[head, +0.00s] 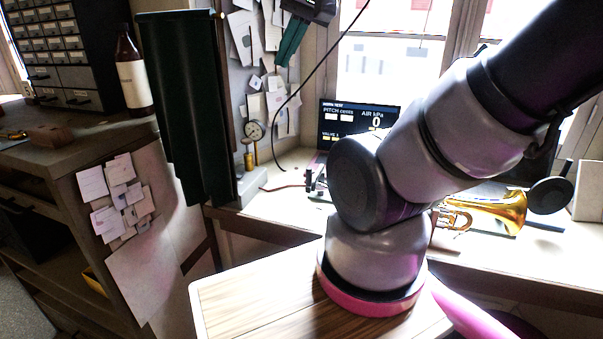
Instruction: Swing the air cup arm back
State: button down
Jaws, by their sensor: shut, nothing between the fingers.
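A brass horn (508,209) lies on the bench behind my arm, with its bell toward the right; its left part is partly hidden by my arm. A dark round disc (550,195), which looks like the air cup, stands just right of the bell. I cannot tell whether it touches the bell's rim. The arm that carries the cup is not clear in this view. A dark screen (345,112) behind my arm reads "AIR kPa" with 0 below it. My gripper is out of the picture; only my arm links show, across the right half.
The bench (275,213) runs along the window. A tall dark green panel (185,110) stands left of the bench. A brown bottle (131,75) and drawer cabinet (62,50) are on the left counter. A pale block (588,190) is far right.

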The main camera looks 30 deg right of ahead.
aim_at(310, 181)
jog(key=z, duration=0.5)
jog(key=j+z, duration=0.2)
jog(key=k+j+z, duration=0.2)
jog(key=i+j, duration=0.05)
jog(key=j, duration=0.05)
